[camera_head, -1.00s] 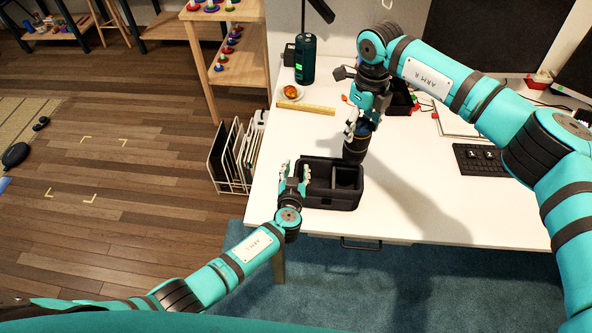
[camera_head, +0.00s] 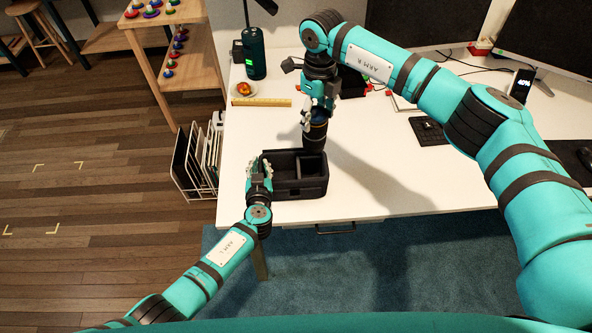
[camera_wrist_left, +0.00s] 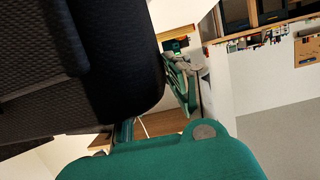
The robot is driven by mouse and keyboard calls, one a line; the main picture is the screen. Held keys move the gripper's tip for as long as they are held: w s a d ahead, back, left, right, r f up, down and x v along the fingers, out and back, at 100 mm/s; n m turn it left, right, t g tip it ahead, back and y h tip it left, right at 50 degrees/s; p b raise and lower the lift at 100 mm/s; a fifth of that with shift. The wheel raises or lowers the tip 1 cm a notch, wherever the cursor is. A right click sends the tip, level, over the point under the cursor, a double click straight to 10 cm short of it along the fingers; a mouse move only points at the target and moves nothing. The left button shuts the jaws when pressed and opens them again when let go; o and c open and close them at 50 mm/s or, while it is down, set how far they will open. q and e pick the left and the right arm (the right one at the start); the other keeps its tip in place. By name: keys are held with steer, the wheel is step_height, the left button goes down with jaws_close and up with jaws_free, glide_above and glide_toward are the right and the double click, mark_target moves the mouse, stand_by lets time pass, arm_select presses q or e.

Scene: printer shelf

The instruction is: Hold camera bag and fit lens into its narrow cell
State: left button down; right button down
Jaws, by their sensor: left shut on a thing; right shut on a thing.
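The camera bag (camera_head: 300,191) is a black open box on the white desk near its front edge, with a divider inside making separate cells. My left gripper (camera_head: 259,172) is shut on the bag's left wall. In the left wrist view the bag's dark textured side (camera_wrist_left: 110,70) fills the left part, beside a gripper finger (camera_wrist_left: 181,84). My right gripper (camera_head: 315,112) is shut on the lens (camera_head: 315,134), a dark upright cylinder. The lens is over the back right of the bag; whether its lower end is inside a cell cannot be told.
The white desk (camera_head: 380,180) is clear to the right of the bag. A wooden ruler (camera_head: 262,102), a plate with a bun (camera_head: 243,90) and a dark speaker (camera_head: 254,54) stand behind. A file rack (camera_head: 200,160) is left of the desk. A keyboard (camera_head: 428,131) lies right.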

step_height(320, 180, down, 18)
steer(key=shift+r, duration=0.2)
steer(key=shift+f, duration=0.15)
steer(key=shift+f, duration=0.15)
arm_select(q)
steer(key=shift+s+r, duration=0.1)
arm_select(e)
steer(key=c, duration=0.6)
jaws_free()
steer(key=shift+s+f, duration=0.1)
steer(key=shift+s, duration=0.1)
steer(key=shift+o, duration=0.9)
steer(key=shift+w, duration=0.1)
